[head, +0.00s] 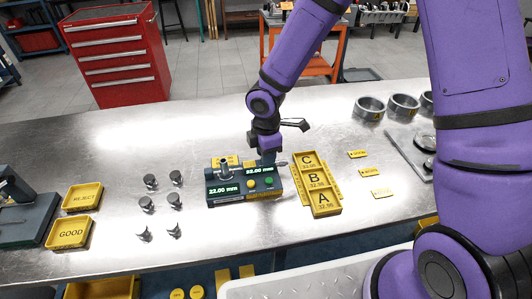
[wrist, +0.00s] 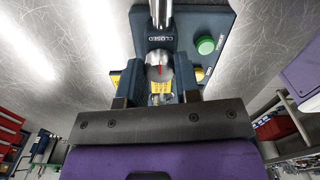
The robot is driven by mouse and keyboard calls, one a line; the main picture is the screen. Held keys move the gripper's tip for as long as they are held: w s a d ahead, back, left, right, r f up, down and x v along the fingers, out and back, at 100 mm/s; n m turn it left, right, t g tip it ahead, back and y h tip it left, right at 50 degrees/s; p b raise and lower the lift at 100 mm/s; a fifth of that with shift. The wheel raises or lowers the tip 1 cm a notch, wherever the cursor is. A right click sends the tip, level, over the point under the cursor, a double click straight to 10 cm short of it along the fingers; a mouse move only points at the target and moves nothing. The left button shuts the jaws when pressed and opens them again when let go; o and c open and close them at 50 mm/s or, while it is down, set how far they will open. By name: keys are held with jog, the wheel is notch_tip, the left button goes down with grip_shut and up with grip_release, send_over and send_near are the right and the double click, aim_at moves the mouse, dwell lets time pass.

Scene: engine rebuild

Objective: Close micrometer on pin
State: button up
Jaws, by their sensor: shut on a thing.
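The micrometer station (head: 232,196) is a dark blue-grey block on the metal bench with two green readouts, 22.00 mm and 32.00 mm. A grey round metal part (head: 224,169) stands on its left side; I cannot tell if this is the pin. My gripper (head: 268,157) reaches down over the station's right side. In the wrist view my gripper (wrist: 156,94) has its two fingers on either side of the micrometer's round metal knob (wrist: 158,70), which bears a red mark. A block labelled CLOSED (wrist: 160,39) is just beyond it. The exact contact is partly hidden.
A green button (wrist: 205,45) is beside the knob. A yellow tray marked A, B and C (head: 325,201) stands close on the right. Yellow REJECT (head: 82,197) and GOOD (head: 69,231) trays and several small metal parts (head: 146,203) are on the left.

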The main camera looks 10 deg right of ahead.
jog(key=o, duration=0.9)
notch_tip(320, 180, up, 11)
jog(key=shift+f, duration=0.1)
dwell(0.4)
